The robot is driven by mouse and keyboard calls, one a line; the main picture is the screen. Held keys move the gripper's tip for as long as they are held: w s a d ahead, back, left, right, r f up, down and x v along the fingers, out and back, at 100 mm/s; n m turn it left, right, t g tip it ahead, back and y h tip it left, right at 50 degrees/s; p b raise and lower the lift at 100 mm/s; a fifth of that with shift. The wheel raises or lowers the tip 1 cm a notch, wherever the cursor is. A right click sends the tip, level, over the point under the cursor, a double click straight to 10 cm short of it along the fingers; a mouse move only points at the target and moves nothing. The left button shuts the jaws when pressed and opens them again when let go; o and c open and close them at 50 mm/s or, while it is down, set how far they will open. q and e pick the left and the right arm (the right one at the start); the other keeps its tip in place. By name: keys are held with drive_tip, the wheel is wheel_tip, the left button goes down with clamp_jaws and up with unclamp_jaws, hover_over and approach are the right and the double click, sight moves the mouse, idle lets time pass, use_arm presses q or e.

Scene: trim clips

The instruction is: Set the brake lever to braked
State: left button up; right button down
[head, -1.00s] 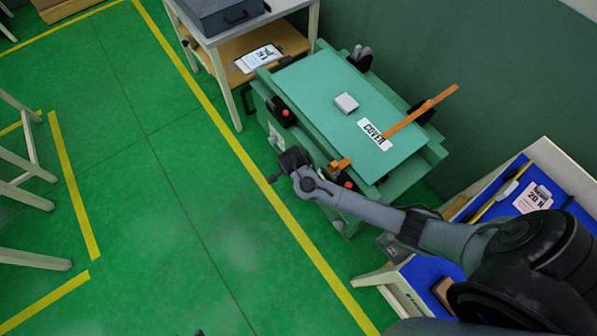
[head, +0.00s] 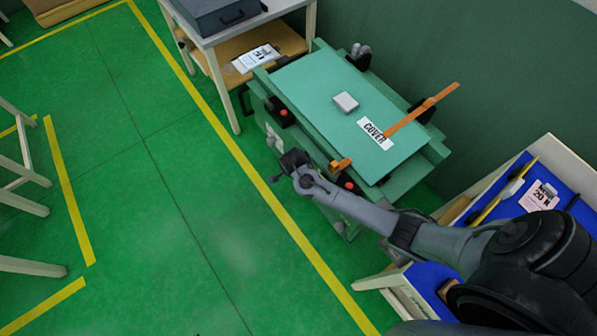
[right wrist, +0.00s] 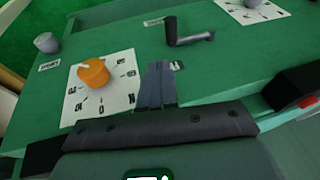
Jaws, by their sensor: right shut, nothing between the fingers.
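The green machine (head: 345,100) stands against the wall in the head view, and my right gripper (head: 289,165) is at its front side. In the right wrist view my right gripper (right wrist: 160,75) is shut and empty, in front of the green panel (right wrist: 120,40). Beyond its fingertips is a lever with a black grip (right wrist: 171,32) and a grey arm pointing right. An orange knob (right wrist: 93,73) sits on a white dial to the left, and a grey knob (right wrist: 46,42) is farther left. The small labels are unreadable, so I cannot tell which part is the brake lever. My left gripper is out of view.
A table with a grey case (head: 215,15) stands behind left. A blue-topped bench (head: 495,215) is at right.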

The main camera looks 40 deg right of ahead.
wheel_tip(320, 180, down, 7)
drive_tip(key=w+d+b, duration=0.1)
drive_tip(key=w+b, duration=0.2)
drive_tip(key=shift+d, duration=0.15)
idle(0.4)
